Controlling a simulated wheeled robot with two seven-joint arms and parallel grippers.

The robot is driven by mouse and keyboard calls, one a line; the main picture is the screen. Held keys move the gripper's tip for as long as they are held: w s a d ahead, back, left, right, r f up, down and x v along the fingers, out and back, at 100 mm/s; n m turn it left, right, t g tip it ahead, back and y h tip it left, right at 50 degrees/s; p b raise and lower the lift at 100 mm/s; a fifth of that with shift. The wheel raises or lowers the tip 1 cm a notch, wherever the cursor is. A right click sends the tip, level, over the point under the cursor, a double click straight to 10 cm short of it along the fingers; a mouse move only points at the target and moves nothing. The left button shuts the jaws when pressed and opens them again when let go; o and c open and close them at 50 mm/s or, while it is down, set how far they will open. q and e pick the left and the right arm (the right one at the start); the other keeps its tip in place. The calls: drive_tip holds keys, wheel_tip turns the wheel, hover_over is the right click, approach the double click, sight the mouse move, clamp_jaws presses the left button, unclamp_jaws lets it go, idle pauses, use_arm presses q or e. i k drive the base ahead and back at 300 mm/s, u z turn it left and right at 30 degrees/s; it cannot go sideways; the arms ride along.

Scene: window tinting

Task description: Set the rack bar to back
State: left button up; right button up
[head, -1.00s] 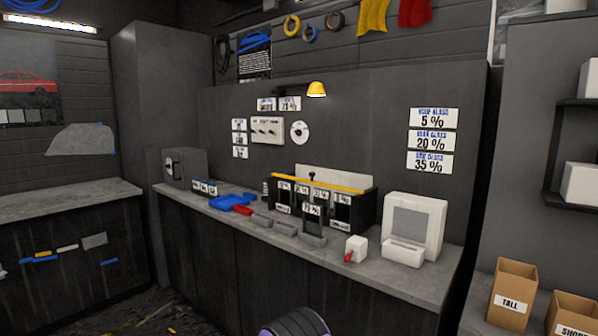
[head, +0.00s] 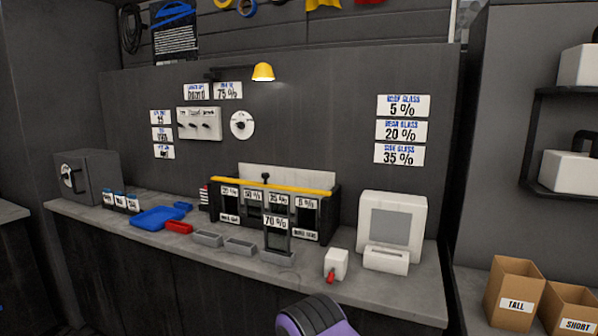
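The black rack (head: 327,214) stands on the grey counter against the wall, with labelled slots across its front. A yellow bar (head: 280,183) runs along its top edge. A small black knob (head: 265,177) stands up near the bar's middle; I cannot tell exactly how it joins the bar. A pale panel (head: 300,174) rises behind the bar. A 70 % label (head: 275,223) is on a dark upright piece in front of the rack. Neither gripper shows; only a dark and purple rounded part of my arm is at the bottom edge.
Left of the rack are a blue tray (head: 158,218), a red block (head: 179,227) and a grey safe (head: 88,176). Grey bins (head: 240,246) sit in front. A white device (head: 391,230) and a small white box (head: 336,263) stand right. Cardboard boxes (head: 513,285) are far right.

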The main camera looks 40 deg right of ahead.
sight(264, 176)
drive_tip(key=z, duration=0.85)
drive_tip(key=i, duration=0.75)
drive_tip(key=z, duration=0.85)
